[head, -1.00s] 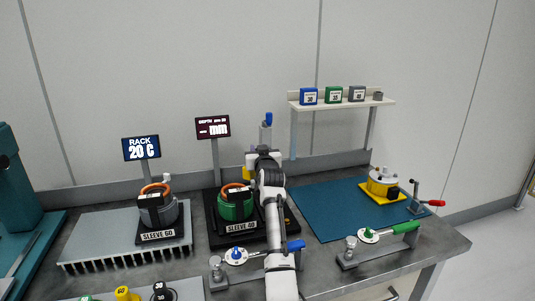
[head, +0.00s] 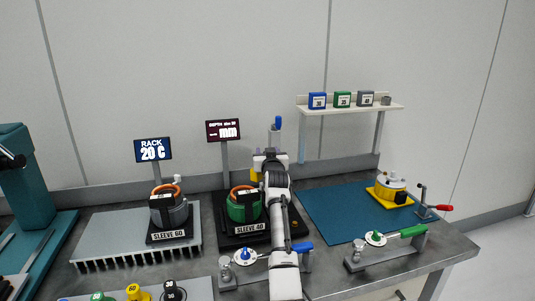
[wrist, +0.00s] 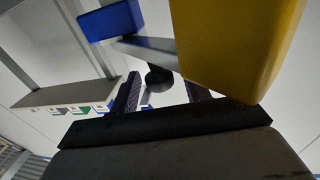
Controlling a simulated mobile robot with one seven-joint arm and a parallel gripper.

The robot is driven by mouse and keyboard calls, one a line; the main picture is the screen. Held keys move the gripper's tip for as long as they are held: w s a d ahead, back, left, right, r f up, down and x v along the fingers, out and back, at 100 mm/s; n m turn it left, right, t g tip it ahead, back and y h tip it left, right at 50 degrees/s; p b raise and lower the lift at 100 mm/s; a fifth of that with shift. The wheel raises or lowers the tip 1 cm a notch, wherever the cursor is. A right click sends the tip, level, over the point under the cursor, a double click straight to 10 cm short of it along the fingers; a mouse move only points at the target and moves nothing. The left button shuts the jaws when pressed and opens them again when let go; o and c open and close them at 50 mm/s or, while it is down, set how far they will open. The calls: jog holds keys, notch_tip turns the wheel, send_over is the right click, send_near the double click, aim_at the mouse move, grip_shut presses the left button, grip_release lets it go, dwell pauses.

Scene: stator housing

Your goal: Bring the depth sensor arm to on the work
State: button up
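The depth sensor arm stands behind the green SLEEVE 40 stator (head: 244,207). Its post with a blue top (head: 278,123) and part of its yellow block (head: 256,174) show past my gripper (head: 270,157), which hides the rest. In the wrist view the yellow block (wrist: 238,45) is large at upper right. A blue piece (wrist: 110,20), a grey bar (wrist: 145,50) and a black ball knob (wrist: 159,78) are at its left. The fingers of my gripper (wrist: 161,92) stand apart, with the knob appearing between them. I cannot tell any contact.
The depth display (head: 223,130) shows dashes and "mm". A yellow fixture (head: 391,188) stands on the blue mat (head: 340,212). A shelf (head: 350,107) with small boxes is behind. Two clamps stand at the front.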

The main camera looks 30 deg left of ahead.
jog(key=b+v, duration=0.4)
jog(key=v, duration=1)
jog(key=shift+w, duration=0.1)
